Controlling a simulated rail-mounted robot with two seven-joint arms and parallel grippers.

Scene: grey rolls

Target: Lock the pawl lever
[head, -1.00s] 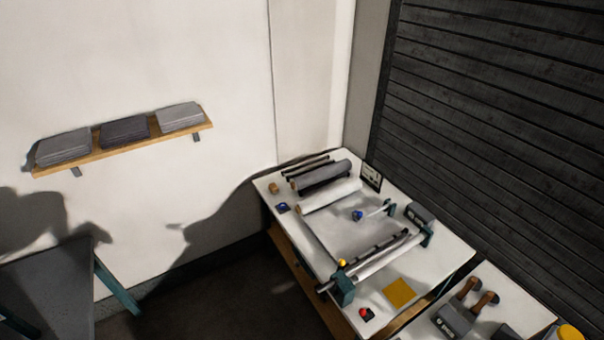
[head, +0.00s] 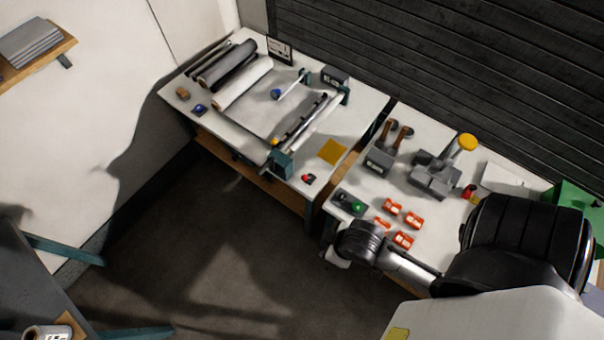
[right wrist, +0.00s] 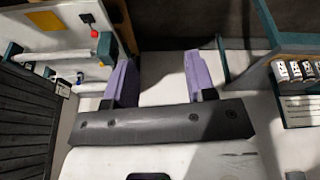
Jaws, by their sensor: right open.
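The roll machine stands on the white bench (head: 368,100). A lever with a blue knob (head: 277,94) on a pale rod joins a teal bracket near the back rail. A small yellow knob (head: 275,142) sits beside the teal end block (head: 282,164) at the front. I cannot tell which of these is the pawl lever, nor its locked state. My right gripper (right wrist: 160,78) shows two purple fingers spread wide with nothing between them, apart from the machine. In the head view my right arm reaches over the neighbouring bench; its fingers cannot be made out. My left gripper is out of view.
A red button (head: 309,178) and yellow pad (head: 332,151) lie near the machine. Orange pieces (head: 403,239), a green-button box (head: 350,202) and grey blocks (head: 435,178) crowd the neighbouring bench. Dark rolls (head: 228,67) lie at the back. Floor between is clear.

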